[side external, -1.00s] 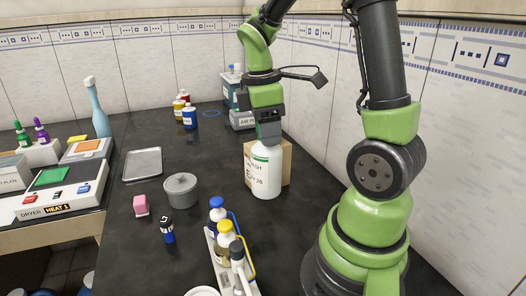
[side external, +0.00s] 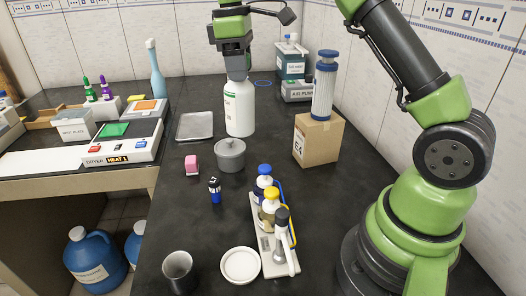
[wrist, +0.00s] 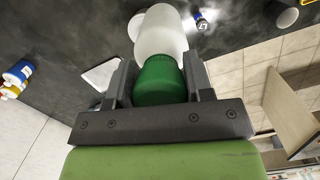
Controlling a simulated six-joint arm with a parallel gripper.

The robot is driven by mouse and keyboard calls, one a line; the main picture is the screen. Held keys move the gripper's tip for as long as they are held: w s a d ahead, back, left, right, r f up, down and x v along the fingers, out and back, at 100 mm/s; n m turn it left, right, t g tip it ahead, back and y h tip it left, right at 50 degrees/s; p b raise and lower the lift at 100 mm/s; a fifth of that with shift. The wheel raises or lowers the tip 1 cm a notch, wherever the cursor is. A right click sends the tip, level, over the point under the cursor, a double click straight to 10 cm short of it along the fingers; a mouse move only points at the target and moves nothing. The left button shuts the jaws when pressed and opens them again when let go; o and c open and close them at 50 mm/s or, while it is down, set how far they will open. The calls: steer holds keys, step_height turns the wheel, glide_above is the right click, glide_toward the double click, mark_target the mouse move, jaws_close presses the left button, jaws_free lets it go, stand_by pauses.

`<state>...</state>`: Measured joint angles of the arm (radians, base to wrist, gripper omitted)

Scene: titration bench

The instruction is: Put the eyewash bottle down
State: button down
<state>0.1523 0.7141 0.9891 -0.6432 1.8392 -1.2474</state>
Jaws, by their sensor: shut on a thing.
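The eyewash bottle (side external: 239,108), white with a green-marked label, is upright under my gripper (side external: 236,74) in the side external view. It is behind the grey lidded pot and right of the metal tray. I cannot tell whether its base touches the black bench top. In the wrist view, the jaws of my gripper (wrist: 160,88) are shut on the bottle's green cap (wrist: 160,80), and its white body (wrist: 158,32) extends beyond.
A grey lidded pot (side external: 230,156) stands close in front, with a metal tray (side external: 195,126) to the left. A cardboard box (side external: 318,140) bearing a blue-capped cylinder (side external: 324,85) stands to the right. A bottle rack (side external: 280,262) is nearer. Bench between bottle and box is clear.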

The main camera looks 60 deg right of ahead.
steer(key=w+d+f+n+t, duration=0.1)
steer(key=w+d+f+n, duration=0.1)
steer(key=d+n, duration=0.45)
steer(key=w+d+f+n, duration=0.1)
steer(key=d+f+n, duration=0.1)
steer(key=d+n, duration=0.5)
step_height(320, 180, down, 9)
steer(key=a, duration=0.1)
steer(key=shift+f+n+h, duration=0.2)
steer(key=shift+n+h, duration=0.2)
steer(key=shift+n, duration=0.05)
steer(key=shift+f, duration=0.15)
steer(key=c, duration=0.5)
jaws_free()
